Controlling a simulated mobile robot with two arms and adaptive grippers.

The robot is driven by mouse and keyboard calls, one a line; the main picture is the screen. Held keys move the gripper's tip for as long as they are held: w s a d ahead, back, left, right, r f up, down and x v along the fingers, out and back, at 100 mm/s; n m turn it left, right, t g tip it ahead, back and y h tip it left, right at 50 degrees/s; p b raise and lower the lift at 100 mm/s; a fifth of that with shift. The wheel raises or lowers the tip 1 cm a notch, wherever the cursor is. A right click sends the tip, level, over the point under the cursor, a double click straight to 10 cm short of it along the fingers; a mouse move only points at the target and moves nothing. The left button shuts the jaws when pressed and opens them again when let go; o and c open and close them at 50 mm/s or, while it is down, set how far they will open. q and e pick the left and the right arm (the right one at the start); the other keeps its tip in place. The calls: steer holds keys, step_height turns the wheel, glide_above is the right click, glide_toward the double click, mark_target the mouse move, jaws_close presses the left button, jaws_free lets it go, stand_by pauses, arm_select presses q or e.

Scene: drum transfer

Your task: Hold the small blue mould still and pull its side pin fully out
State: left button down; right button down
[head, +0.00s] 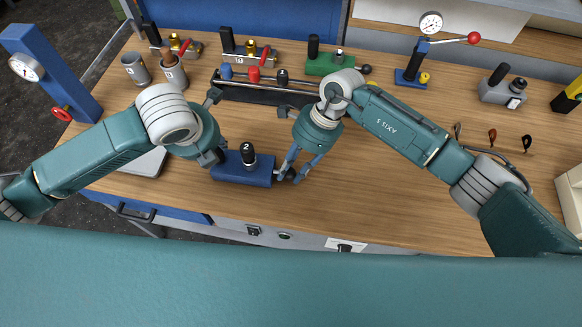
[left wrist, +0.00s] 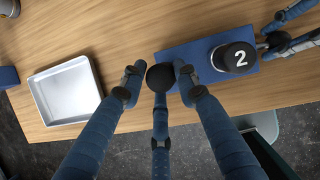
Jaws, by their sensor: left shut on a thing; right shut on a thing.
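The small blue mould (head: 228,171) lies on the wooden table near its front edge, with a black knob marked 2 (head: 248,155) on top. In the left wrist view the mould (left wrist: 185,52) has a round black ball (left wrist: 160,77), apparently the side pin's knob, at its left end. My left gripper (head: 213,157) is shut on this ball, its fingers around it in the left wrist view (left wrist: 158,80). The pin's shaft is hidden.
A shallow white tray (left wrist: 68,90) lies left of the mould. A dark rack with coloured knobs (head: 262,92) stands behind it, with a green fixture (head: 325,65) farther back. A blue stand with a gauge (head: 50,70) is at left.

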arm_select(q)
steer(key=shift+s+d+f, duration=0.25)
arm_select(e)
steer(key=d, duration=0.4)
steer(key=shift+s, duration=0.1)
arm_select(q)
steer(key=shift+a, duration=0.1)
arm_select(e)
steer(key=c, duration=1.4)
jaws_free()
arm_select(q)
steer(key=shift+w+a, duration=0.1)
steer(key=shift+a, duration=0.05)
arm_select(e)
steer(key=v, duration=1.2)
steer(key=shift+d, duration=0.1)
arm_select(q)
steer(key=c, duration=1.2)
jaws_free()
steer(key=shift+w+a+r, duration=0.1)
steer(key=shift+w, duration=0.05)
arm_select(e)
steer(key=shift+a, duration=0.25)
